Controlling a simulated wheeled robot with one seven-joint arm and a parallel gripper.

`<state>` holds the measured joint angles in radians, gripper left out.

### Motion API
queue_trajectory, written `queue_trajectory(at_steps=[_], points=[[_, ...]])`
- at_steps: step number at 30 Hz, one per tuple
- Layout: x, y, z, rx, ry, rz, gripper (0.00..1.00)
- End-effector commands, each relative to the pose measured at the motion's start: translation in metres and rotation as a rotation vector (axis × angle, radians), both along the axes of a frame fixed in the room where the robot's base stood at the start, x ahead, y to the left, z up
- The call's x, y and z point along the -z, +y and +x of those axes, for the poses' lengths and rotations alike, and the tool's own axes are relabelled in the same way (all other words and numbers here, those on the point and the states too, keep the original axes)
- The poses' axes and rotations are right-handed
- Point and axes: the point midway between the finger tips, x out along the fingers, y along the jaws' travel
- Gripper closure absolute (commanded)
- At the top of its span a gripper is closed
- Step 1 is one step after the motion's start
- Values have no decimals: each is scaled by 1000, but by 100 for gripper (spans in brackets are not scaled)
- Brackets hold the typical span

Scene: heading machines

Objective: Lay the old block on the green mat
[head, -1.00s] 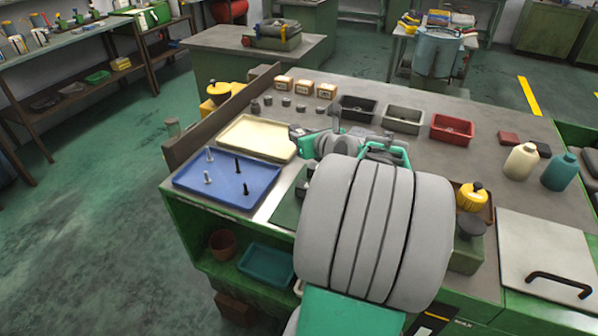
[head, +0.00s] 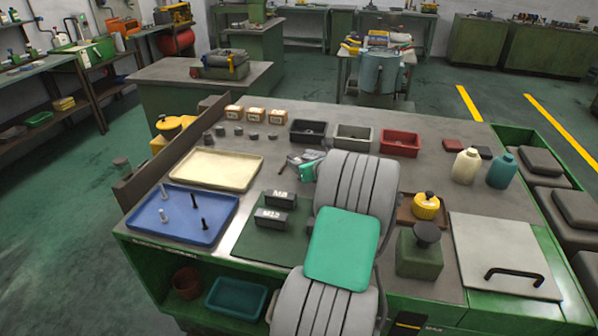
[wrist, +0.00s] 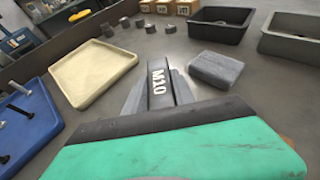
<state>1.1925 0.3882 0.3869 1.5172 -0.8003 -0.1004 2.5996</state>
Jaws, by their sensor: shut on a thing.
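My gripper (head: 303,160) is beyond the green mat, in the middle of the bench in the head view, partly hidden by my arm. In the wrist view its fingers are shut on a dark block marked M10 (wrist: 157,88). The green mat (head: 262,245) lies at the bench's front. Two dark blocks rest on it, one marked M8 (head: 280,199) and one that seems marked M12 (head: 271,219). The near part of the mat is bare. My arm covers the area right of the mat. I cannot tell by looks which block is old.
A blue tray with bolts (head: 183,232) and a cream tray (head: 216,169) lie left. A grey pad (wrist: 215,68) lies right of the held block. Black (head: 308,131), grey (head: 353,136) and red (head: 400,142) bins stand behind. A green press-like stand (head: 419,257) is right of my arm.

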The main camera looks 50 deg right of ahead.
Motion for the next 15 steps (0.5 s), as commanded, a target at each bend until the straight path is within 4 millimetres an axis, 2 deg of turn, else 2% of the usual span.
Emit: queue_trajectory(at_steps=[6,15], points=[[29,-1,0,0,-1,1,100],[33,-1,0,0,-2,-1,100]])
